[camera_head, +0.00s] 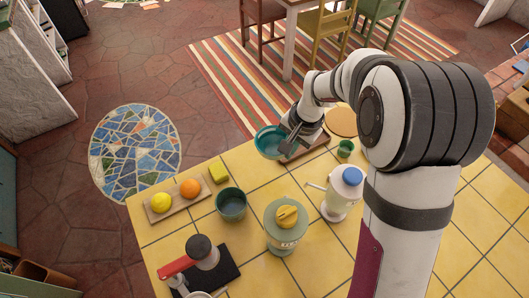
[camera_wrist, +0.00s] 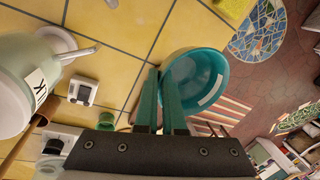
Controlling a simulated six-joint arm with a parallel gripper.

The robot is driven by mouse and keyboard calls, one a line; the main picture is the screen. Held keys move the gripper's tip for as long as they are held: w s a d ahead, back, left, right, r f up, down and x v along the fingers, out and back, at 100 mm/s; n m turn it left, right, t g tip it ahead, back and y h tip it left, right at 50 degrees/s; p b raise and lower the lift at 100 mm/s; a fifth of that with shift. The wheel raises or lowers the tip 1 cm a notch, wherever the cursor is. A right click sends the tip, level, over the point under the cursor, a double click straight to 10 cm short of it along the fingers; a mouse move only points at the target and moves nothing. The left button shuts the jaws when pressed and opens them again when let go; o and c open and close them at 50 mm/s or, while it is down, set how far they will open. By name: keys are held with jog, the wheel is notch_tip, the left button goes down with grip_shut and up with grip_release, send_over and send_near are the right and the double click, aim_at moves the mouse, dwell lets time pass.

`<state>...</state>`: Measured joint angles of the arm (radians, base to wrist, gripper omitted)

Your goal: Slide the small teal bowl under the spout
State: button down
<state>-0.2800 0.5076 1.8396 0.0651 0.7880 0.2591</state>
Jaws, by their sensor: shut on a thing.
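The small teal bowl (camera_head: 268,143) is at the counter's far edge in the head view, and its rim overlaps the floor beyond. My gripper (camera_head: 288,143) comes in from the right and is shut on the bowl's right side. In the wrist view the bowl (camera_wrist: 209,72) lies beyond my fingers (camera_wrist: 157,78), which meet its near left rim; the exact contact is partly hidden. A pale dispenser with a blue lid (camera_head: 348,178) stands to the lower right, its thin spout (camera_head: 316,186) pointing left. The spout (camera_wrist: 82,52) also shows at left in the wrist view, apart from the bowl.
A dark green bowl (camera_head: 231,205), a canister with a yellow lid (camera_head: 284,236) and a board with lemon and orange (camera_head: 176,203) stand nearer. A yellow block (camera_head: 219,172) sits left of the teal bowl. A small green cup (camera_head: 345,148) stands right. Tiles before the bowl are clear.

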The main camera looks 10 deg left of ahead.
jog(key=f+n+g, duration=0.1)
jog(key=f+n, duration=0.2)
jog(key=n, duration=0.3)
jog(key=d+f+n+g, duration=0.1)
jog(key=f+n, duration=0.1)
jog(key=n, duration=0.4)
jog(key=w+d+f+n+g+h, duration=0.1)
jog(key=f+n, duration=0.2)
jog(key=n, duration=0.3)
jog(key=shift+w+f+g, duration=0.1)
jog(key=shift+f+g, duration=0.2)
jog(key=shift+s+d+f, duration=0.2)
jog(key=shift+d, duration=0.05)
jog(key=shift+s+d, duration=0.9)
jog(key=shift+d, duration=0.05)
jog(key=shift+f, duration=0.1)
jog(key=c, duration=0.9)
grip_release()
jog(key=shift+c, duration=0.2)
